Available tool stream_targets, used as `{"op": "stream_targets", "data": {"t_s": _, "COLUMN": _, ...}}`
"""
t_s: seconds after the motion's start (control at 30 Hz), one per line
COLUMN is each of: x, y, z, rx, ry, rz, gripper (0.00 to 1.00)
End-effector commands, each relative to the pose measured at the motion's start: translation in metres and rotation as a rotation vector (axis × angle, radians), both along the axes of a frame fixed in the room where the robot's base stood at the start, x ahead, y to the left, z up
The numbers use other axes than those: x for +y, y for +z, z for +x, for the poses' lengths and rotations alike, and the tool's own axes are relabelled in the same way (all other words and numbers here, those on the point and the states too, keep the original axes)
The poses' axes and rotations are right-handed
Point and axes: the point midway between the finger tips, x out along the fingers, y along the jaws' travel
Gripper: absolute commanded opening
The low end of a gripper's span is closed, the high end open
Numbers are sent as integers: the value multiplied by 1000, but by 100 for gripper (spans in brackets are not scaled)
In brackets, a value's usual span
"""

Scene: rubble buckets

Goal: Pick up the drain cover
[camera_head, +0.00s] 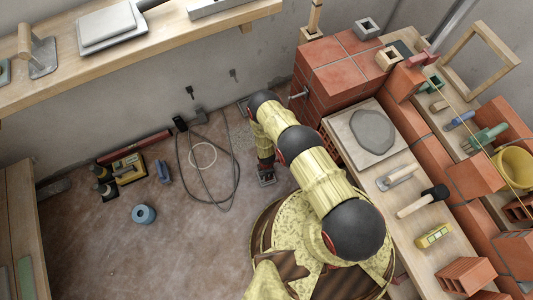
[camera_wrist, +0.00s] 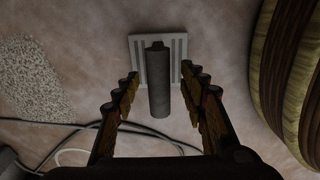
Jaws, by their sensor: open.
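The drain cover (camera_wrist: 136,60) is a pale grey slotted square plate on the floor in the wrist view. A dark grey upright cylinder, like a handle (camera_wrist: 159,98), rises from its middle toward the camera and hides part of it. My gripper (camera_wrist: 160,76) is open, with one finger on each side of the cylinder and visible gaps between. In the head view my gripper (camera_head: 265,172) is low over the floor, beside the base of the brick stack, and largely hides the cover.
Dark and white cables (camera_head: 205,155) lie left of my gripper. A speckled patch (camera_wrist: 32,80) shows on the floor. A brick stack (camera_head: 335,75) and a plank bench (camera_head: 380,180) with tools stand at right. A blue roll (camera_head: 144,214) lies at left; the lower-left floor is mostly clear.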

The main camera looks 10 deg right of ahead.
Motion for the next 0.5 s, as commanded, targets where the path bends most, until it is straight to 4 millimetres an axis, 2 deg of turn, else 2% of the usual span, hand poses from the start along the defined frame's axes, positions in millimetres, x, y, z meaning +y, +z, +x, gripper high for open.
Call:
{"op": "stream_targets", "data": {"t_s": 0.07, "x": 0, "y": -6, "z": 2, "rx": -2, "ry": 0, "rz": 0, "gripper": 42}}
{"op": "stream_targets", "data": {"t_s": 0.27, "x": 0, "y": -5, "z": 2, "rx": -2, "ry": 0, "rz": 0, "gripper": 42}}
{"op": "stream_targets", "data": {"t_s": 0.5, "x": 0, "y": -5, "z": 1, "rx": -1, "ry": 0, "rz": 0, "gripper": 29}}
